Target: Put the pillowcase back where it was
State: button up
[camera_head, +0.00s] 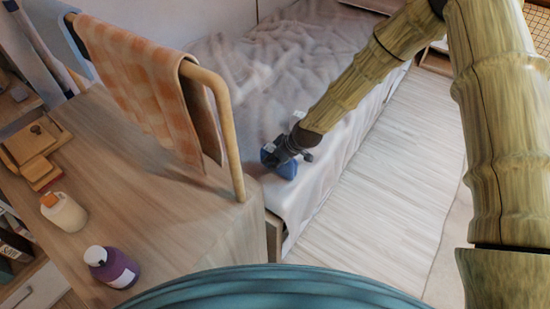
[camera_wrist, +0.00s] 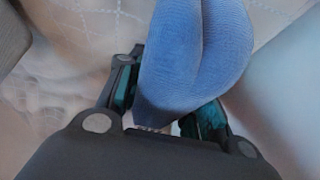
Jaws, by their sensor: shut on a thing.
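My gripper (camera_head: 288,153) is shut on a soft blue cloth item (camera_head: 287,170) over the near end of the bed, close to its front edge. In the wrist view, the two fingers of my gripper (camera_wrist: 168,104) stand on either side of this blue cloth (camera_wrist: 185,55), which looks folded and ribbed and bulges out past the fingertips. I cannot tell for sure whether it is the pillowcase, or whether it touches the bed. An orange and white checked cloth (camera_head: 135,80) hangs over a wooden rail (camera_head: 228,130) left of my gripper.
The bed (camera_head: 235,65) has a rumpled pale cover. A wooden top (camera_head: 150,200) at the left holds a purple bottle (camera_head: 118,272), a cream bottle (camera_head: 66,214) and a wooden box (camera_head: 28,145). The rail's post stands close to my gripper. The floor (camera_head: 375,175) right of the bed is clear.

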jog(key=shift+f, duration=0.15)
jog(key=o, duration=1.2)
jog(key=shift+c, duration=0.2)
jog(key=shift+v, duration=6.2)
